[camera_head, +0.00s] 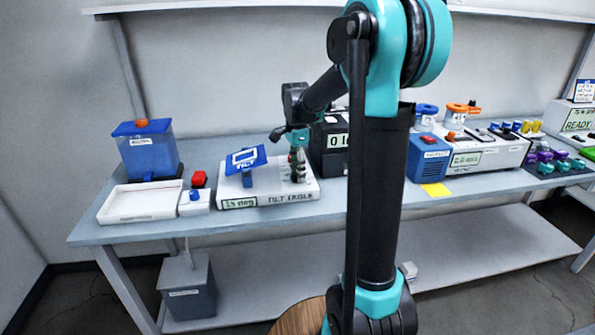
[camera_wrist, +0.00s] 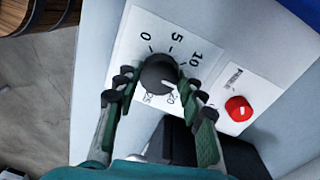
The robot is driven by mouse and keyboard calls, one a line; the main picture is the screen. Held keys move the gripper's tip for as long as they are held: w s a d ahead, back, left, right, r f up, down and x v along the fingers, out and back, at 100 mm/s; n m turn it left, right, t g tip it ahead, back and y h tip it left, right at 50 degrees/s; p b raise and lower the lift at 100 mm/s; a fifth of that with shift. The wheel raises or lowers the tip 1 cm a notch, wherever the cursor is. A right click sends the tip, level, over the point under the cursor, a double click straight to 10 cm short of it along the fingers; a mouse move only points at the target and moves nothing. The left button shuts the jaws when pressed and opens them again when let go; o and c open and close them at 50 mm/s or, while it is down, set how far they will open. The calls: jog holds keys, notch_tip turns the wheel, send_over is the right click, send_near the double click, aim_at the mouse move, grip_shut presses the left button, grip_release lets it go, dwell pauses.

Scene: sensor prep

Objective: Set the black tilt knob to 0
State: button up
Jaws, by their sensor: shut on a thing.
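The black tilt knob (camera_wrist: 158,72) sits on a white dial plate with marks 0, 5 and 10 at the top and smaller marks below. Its white pointer line points to the lower right, away from the 0. My gripper (camera_wrist: 162,88) has one finger on each side of the knob and is shut on it. In the head view my gripper (camera_head: 297,165) reaches down onto the right part of the white tilt table base (camera_head: 285,196) and hides the knob. The base's green display (camera_head: 239,203) appears to read 15 deg. A tilted blue TILT plate (camera_head: 246,159) stands at its left.
A red button (camera_wrist: 238,108) is right of the knob in the wrist view. A white tray (camera_head: 138,203), a blue-lidded container (camera_head: 148,150) and a small white box with a blue button (camera_head: 194,201) stand left of the base. A black box (camera_head: 328,148) stands close behind my gripper.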

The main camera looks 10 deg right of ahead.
jog(key=shift+n, duration=0.4)
jog(key=n, duration=0.6)
jog(key=shift+a, duration=0.1)
jog(key=n, duration=0.6)
jog(key=shift+s+n+t+h, duration=0.1)
jog(key=shift+n+t+h, duration=0.2)
jog(key=n, duration=0.3)
jog(key=shift+n, duration=0.3)
jog(key=n, duration=0.3)
jog(key=shift+n+t, duration=0.3)
jog(key=shift+n, duration=0.1)
jog(key=n, duration=0.6)
jog(key=shift+s, duration=0.1)
jog(key=o, duration=1.2)
jog(key=shift+c, duration=0.2)
